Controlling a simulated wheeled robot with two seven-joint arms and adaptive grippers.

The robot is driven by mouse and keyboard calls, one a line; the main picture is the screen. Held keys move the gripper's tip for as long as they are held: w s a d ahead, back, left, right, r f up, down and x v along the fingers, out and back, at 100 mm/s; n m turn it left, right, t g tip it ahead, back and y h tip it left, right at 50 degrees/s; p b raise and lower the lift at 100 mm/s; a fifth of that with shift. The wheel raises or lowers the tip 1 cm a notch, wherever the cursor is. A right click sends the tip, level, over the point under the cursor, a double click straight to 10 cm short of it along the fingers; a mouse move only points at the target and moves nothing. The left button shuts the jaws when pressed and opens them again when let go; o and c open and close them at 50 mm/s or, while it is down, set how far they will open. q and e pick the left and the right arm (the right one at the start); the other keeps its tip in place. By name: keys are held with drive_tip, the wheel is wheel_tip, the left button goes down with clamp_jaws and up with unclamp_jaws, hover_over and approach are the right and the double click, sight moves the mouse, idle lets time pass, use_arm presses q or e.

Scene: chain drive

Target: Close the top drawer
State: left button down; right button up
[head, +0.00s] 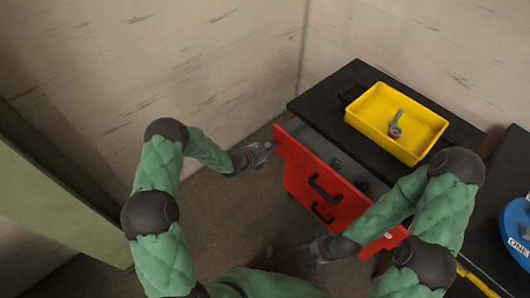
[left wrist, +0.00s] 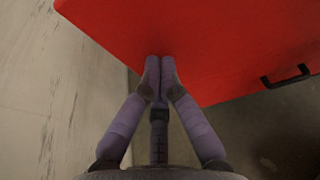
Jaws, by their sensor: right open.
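The top drawer (head: 300,166) of the black-topped cabinet is pulled out. Its red front has a black handle (head: 325,188), and dark items show inside the drawer. My left gripper (head: 268,147) is at the left end of the red front. In the left wrist view its fingertips (left wrist: 160,60) are together, with nothing seen between them, at the red panel (left wrist: 205,35). I cannot tell whether they touch it. A black handle (left wrist: 286,77) shows at the right there. My right gripper (head: 306,254) is open, low in front of the cabinet.
A yellow tray (head: 372,128) with a grey metal part (head: 395,124) stands on the cabinet top (head: 325,97). A lower black handle (head: 322,213) shows below the top one. A blue disc (head: 517,232) lies on a dark surface at the right. Walls stand behind and left.

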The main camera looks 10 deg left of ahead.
sight(291, 132)
use_arm(q)
drive_tip(key=w+d+b, duration=0.1)
drive_tip(key=w+d, duration=0.2)
drive_tip(key=w, duration=0.2)
drive_tip(key=w+d+b, duration=0.1)
drive_tip(key=w+d, duration=0.1)
drive_tip(key=shift+w+d+b, duration=0.3)
drive_tip(key=shift+b, duration=0.05)
drive_tip(key=shift+w+d, duration=0.25)
drive_tip(key=shift+w, duration=0.15)
drive_tip(key=shift+r, duration=0.1)
